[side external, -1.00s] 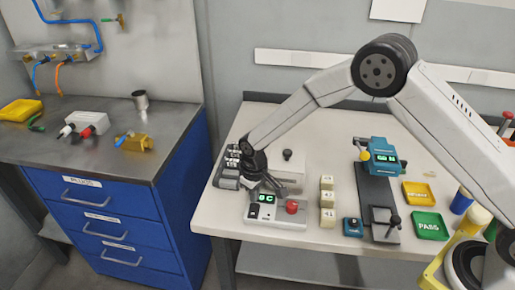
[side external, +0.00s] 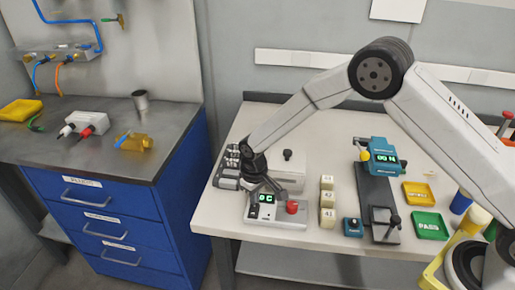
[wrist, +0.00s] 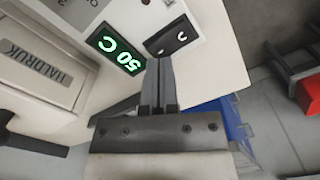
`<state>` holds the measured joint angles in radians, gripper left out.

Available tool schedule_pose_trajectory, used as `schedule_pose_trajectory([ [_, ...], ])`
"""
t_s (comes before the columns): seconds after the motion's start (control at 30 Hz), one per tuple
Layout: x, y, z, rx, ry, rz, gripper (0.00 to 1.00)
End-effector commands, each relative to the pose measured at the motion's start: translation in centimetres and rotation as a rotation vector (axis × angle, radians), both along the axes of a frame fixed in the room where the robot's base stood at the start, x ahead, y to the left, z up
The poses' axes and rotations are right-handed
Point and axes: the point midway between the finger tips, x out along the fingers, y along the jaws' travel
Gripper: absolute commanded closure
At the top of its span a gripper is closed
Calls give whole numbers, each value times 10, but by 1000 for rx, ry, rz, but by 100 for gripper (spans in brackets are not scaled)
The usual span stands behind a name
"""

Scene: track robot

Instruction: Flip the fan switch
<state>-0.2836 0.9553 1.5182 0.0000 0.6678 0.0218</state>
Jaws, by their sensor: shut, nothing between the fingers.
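A black rocker switch (wrist: 172,35) with pale marks sits on the light control box beside a green display (wrist: 117,54) that reads 50 C. I cannot read a fan label or tell which side of the rocker is pressed. My gripper (wrist: 159,62) is shut and empty, its fingertips just beside the switch in the wrist view; contact cannot be told. In the side view, my gripper (side external: 278,192) is low over the back of the control box (side external: 278,222), near the display (side external: 266,198). The switch (side external: 254,211) sits at the box's left front.
A red knob (side external: 292,207) stands on the box, right of the display. Three cream blocks (side external: 327,199) stand to the right, then a blue device (side external: 382,152) on a dark rail. A grey-white box (side external: 289,178) is behind. The table's front edge is close.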

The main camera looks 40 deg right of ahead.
Motion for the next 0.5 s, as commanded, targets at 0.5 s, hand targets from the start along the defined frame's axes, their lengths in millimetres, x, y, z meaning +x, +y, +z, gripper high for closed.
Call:
schedule_pose_trajectory([
  [0.5,0,0,-6,0,0,0,100],
])
